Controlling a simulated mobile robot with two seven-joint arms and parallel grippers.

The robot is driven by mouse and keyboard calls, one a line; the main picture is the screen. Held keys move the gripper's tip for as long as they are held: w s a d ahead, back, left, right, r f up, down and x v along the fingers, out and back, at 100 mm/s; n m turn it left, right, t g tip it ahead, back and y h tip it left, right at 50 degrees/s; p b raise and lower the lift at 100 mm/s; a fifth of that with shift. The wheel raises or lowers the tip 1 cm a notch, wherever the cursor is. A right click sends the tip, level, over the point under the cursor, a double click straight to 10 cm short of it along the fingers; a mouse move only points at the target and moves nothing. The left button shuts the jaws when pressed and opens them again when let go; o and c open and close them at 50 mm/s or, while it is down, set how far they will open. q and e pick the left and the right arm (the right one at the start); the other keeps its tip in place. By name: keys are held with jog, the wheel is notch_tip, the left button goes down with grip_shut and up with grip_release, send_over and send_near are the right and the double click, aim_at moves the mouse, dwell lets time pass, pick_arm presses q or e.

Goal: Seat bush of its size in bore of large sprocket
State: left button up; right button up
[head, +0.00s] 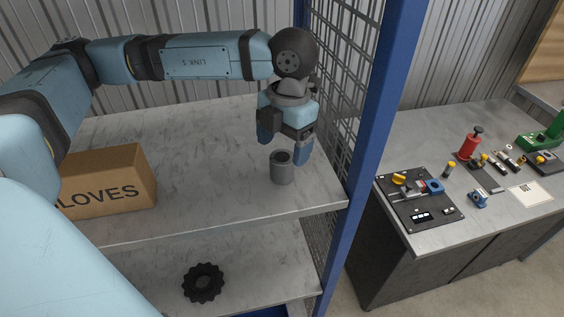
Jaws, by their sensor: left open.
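A grey hollow bush (282,172) stands upright on the upper shelf (205,190), near its right end, with its dark opening facing up. My left gripper (285,145) is open and points down just above and behind the bush; its fingers are spread and hold nothing. I cannot tell whether a finger touches the bush. A black toothed sprocket (203,283) lies flat on the lower shelf (260,281), with an open bore in its middle. It is the only sprocket I see, well below and left of the gripper. My right gripper is not in view.
A cardboard box (112,181) marked "LOVES" stands left on the upper shelf. A blue post (365,110) and wire mesh (335,70) close the right side. The upper shelf's middle is clear.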

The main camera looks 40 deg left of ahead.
pick_arm(q)
jog(key=shift+s+a+f, duration=0.1)
jog(key=shift+f, duration=1.2)
jog(key=c, duration=1.1)
